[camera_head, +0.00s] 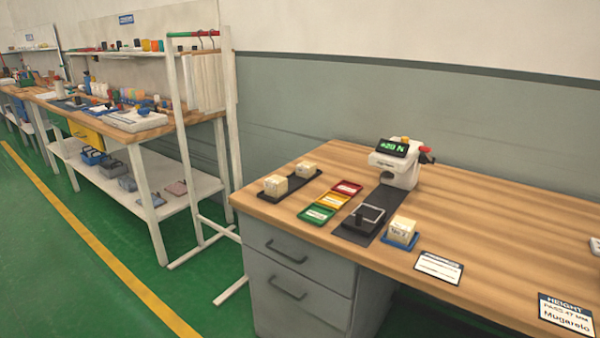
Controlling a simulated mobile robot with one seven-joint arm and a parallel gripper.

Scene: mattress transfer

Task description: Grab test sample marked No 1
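Several cream block samples stand on the wooden desk (480,222). One block (275,185) is at the front left end of a black tray (291,189), and another block (305,170) is at its back right end. A third block (402,228) sits on a small blue tray (399,244) nearer the desk's front edge, with small dark print on its front. The print is too small to read surely, so I cannot tell which block is No 1. My gripper is not in view.
Red (347,187), yellow (333,199) and green (317,214) trays lie beside the black tray. A white tester (398,168) with a display stands behind a dark plate (365,218). A label card (439,267) lies at right. A white rack (186,140) stands left.

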